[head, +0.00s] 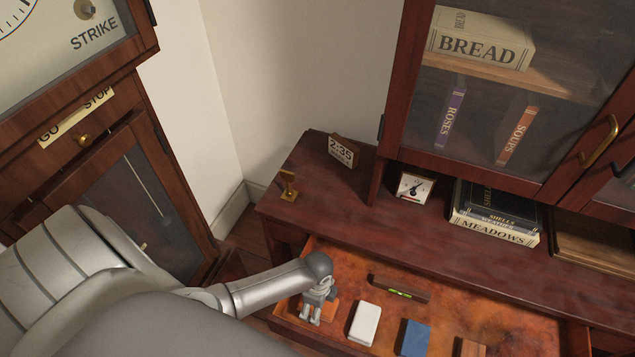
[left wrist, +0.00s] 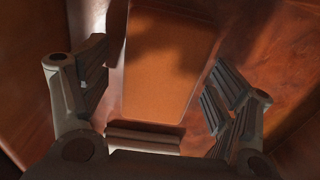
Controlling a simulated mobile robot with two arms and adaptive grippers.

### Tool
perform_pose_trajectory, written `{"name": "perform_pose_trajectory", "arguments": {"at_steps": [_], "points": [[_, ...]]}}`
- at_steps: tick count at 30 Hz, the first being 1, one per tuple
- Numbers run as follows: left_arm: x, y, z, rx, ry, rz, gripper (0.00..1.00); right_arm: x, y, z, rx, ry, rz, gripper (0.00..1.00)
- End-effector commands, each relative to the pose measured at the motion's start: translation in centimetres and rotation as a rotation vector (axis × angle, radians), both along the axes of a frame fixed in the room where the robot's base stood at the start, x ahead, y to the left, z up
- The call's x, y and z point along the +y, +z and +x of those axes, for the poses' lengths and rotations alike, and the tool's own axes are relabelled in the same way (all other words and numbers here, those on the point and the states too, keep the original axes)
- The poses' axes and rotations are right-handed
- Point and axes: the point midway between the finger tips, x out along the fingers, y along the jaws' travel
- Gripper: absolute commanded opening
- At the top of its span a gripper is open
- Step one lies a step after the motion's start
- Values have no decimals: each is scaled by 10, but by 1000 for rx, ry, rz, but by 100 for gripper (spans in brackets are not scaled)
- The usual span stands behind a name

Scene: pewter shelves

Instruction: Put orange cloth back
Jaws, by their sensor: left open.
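The orange cloth (head: 331,312) lies at the left end of the open drawer (head: 535,318), partly hidden behind my left gripper (head: 317,308). In the left wrist view the orange cloth (left wrist: 168,80) shows as a flat rectangular patch between the two spread fingers of my left gripper (left wrist: 160,88). The fingers point down and are open, one on each side of it. I cannot tell whether they touch it. My right gripper is not in view.
The drawer also holds a white block (head: 364,324), a blue block (head: 415,338), a tan block (head: 470,347) and a spirit level (head: 400,289). Drawer walls stand close around the gripper.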

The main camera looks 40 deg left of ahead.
Motion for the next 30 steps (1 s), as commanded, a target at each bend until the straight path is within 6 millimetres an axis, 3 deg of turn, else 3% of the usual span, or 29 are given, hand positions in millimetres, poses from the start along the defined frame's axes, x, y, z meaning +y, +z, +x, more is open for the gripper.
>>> {"name": "perform_pose_trajectory", "arguments": {"at_steps": [8, 21, 30], "points": [[0, 25, 0, -2, -1, 0, 82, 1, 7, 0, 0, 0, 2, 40], [0, 104, 0, -2, -1, -1, 82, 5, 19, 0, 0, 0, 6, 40], [0, 122, 0, 1, 1, 0, 82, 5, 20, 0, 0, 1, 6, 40]]}}
